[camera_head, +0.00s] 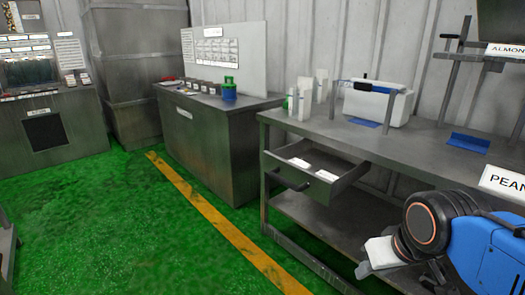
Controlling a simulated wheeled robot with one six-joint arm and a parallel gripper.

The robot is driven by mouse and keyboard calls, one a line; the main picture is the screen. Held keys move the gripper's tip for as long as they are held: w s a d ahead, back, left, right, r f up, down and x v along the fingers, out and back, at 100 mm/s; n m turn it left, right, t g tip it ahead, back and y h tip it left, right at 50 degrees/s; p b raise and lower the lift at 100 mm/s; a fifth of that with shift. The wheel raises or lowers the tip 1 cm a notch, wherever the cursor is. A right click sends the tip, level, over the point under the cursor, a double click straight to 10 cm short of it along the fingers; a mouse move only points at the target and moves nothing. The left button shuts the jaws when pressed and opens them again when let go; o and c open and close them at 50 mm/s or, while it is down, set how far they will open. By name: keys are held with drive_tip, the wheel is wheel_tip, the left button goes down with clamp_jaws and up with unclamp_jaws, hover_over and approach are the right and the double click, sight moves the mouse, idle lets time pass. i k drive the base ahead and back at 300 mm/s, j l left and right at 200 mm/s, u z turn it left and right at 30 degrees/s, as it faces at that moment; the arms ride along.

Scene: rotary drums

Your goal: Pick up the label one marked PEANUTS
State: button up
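A white label (503,183) with black letters "PEAN" is at the right edge, cut off by the frame. My arm, blue with a dark, orange-ringed joint, comes in from the lower right, below the label. My gripper (375,262) is at the arm's end, left of and lower than this label, in front of the workbench. A pale, flat-looking piece shows at the gripper; I cannot tell whether it is part of the gripper or something held. The fingers are too small and partly hidden to read.
The workbench (400,150) has an open drawer (341,187) with white slips inside. Another label, "ALMON" (507,49), is at upper right. The green floor (110,220) at left is clear.

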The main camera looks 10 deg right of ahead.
sight(304, 165)
drive_tip(key=z, duration=1.8)
drive_tip(key=j+u, duration=0.2)
drive_tip(key=u, duration=0.2)
drive_tip(key=i+j+u, duration=0.15)
drive_tip(key=u, duration=0.2)
drive_tip(key=i+j+u, duration=0.1)
drive_tip(key=j+u, duration=0.15)
drive_tip(key=u, duration=0.15)
drive_tip(key=i+j+u, duration=0.15)
drive_tip(key=u, duration=0.2)
drive_tip(key=i+j, duration=0.15)
drive_tip(key=j, duration=0.05)
